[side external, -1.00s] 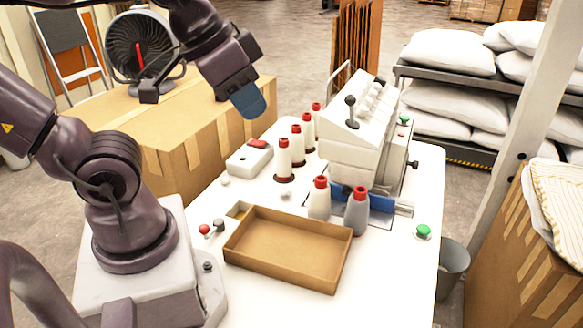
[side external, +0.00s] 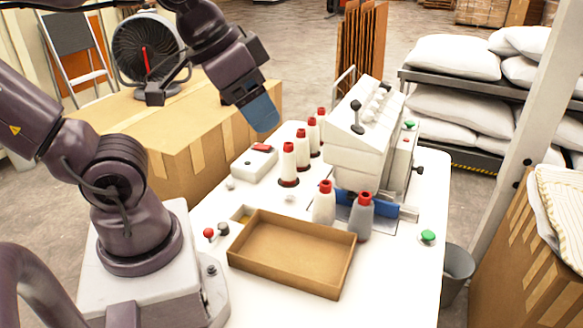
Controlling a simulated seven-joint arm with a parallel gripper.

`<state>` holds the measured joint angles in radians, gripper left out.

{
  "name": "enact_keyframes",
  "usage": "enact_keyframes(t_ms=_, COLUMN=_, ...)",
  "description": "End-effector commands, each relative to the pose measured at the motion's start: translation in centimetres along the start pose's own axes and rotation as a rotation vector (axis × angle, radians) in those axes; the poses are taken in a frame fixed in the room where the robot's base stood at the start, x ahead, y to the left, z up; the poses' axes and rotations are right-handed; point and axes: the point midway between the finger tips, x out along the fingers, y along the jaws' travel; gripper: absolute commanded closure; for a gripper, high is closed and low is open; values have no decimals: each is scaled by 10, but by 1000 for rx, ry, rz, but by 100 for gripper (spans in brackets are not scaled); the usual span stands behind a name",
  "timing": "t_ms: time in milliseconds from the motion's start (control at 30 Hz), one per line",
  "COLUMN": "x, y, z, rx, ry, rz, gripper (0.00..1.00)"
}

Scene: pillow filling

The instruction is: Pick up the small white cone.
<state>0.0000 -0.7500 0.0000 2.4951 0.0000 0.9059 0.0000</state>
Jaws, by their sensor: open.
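Several white thread cones with red tops stand upright on the white table (side external: 405,285). One white cone (side external: 323,205) is behind the brown tray, beside a grey cone (side external: 360,218). Other white cones stand in a row further back, the nearest of them (side external: 289,165) on a dark red base. I cannot tell for sure which is the small one. My gripper (side external: 262,113), with a blue fingertip, is open and empty. It hangs in the air at the upper left of the row, apart from all cones. Its second finger is hidden.
A shallow brown tray (side external: 290,284) lies empty at the front of the table. A white machine (side external: 365,150) with a lever stands right of the cones. A white box with a red button (side external: 254,162) is left of them. A large cardboard box (side external: 180,150) stands behind.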

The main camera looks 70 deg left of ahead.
Motion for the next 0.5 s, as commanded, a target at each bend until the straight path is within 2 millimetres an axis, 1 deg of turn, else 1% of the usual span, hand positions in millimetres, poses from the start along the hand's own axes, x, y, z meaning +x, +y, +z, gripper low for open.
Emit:
enact_keyframes(t_ms=67, x=-8, y=0, z=-5, rx=0, ry=4, rz=0, gripper=35)
enact_keyframes(t_ms=167, x=-28, y=0, z=-16, rx=0, ry=8, rz=0, gripper=35)
enact_keyframes(t_ms=233, x=-47, y=0, z=-26, rx=0, ry=8, rz=0, gripper=35)
enact_keyframes(t_ms=367, x=-35, y=-24, z=-50, rx=-190, ry=-50, rz=18, gripper=35)
enact_keyframes(t_ms=467, x=-26, y=-46, z=-68, rx=-349, ry=-90, rz=8, gripper=35)
enact_keyframes(t_ms=500, x=-20, y=-56, z=-76, rx=-418, ry=-107, rz=-4, gripper=35)
